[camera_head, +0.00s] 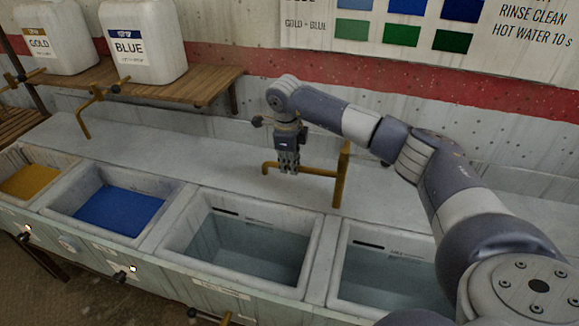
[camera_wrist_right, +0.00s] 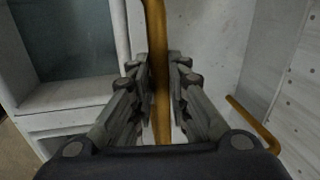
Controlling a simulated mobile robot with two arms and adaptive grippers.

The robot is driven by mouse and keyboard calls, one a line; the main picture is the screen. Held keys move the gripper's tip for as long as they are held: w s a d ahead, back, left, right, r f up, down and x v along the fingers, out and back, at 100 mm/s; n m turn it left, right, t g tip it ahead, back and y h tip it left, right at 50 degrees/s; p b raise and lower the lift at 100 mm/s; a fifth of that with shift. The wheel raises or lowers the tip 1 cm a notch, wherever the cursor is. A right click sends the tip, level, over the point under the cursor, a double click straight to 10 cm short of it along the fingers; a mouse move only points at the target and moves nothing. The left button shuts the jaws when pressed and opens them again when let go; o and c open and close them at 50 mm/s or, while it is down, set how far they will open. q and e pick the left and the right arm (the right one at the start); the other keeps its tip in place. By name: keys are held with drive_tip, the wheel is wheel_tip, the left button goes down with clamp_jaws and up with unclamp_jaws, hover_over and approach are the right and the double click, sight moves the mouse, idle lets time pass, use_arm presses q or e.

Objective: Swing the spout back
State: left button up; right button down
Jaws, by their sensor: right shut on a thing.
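The spout (camera_head: 312,170) is a brass-coloured pipe on an upright post (camera_head: 342,175) behind the basins. Its arm reaches left from the post, and its short down-turned tip (camera_head: 265,169) is over the ledge behind the clear-water basin. My right gripper (camera_head: 289,168) points down and is shut on the spout's arm between the tip and the post. In the right wrist view the spout (camera_wrist_right: 155,30) runs between the two fingers (camera_wrist_right: 160,92). My left gripper is not in view.
Two basins of clear water (camera_head: 245,250) (camera_head: 390,285) stand in front, with blue (camera_head: 118,208) and yellow (camera_head: 30,182) basins to the left. Another brass spout (camera_head: 84,112) stands at the back left. A wooden shelf (camera_head: 200,82) holds white GOLD (camera_head: 55,38) and BLUE (camera_head: 143,45) jugs.

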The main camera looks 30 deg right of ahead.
drive_tip(key=shift+w+r, duration=0.1)
drive_tip(key=c, duration=1.5)
unclamp_jaws()
drive_tip(key=shift+c, duration=0.2)
wheel_tip(320, 180, up, 12)
drive_tip(key=s+a, duration=0.1)
drive_tip(key=shift+s+a, duration=0.35)
drive_tip(key=shift+a, duration=0.05)
drive_tip(key=shift+f, duration=0.25)
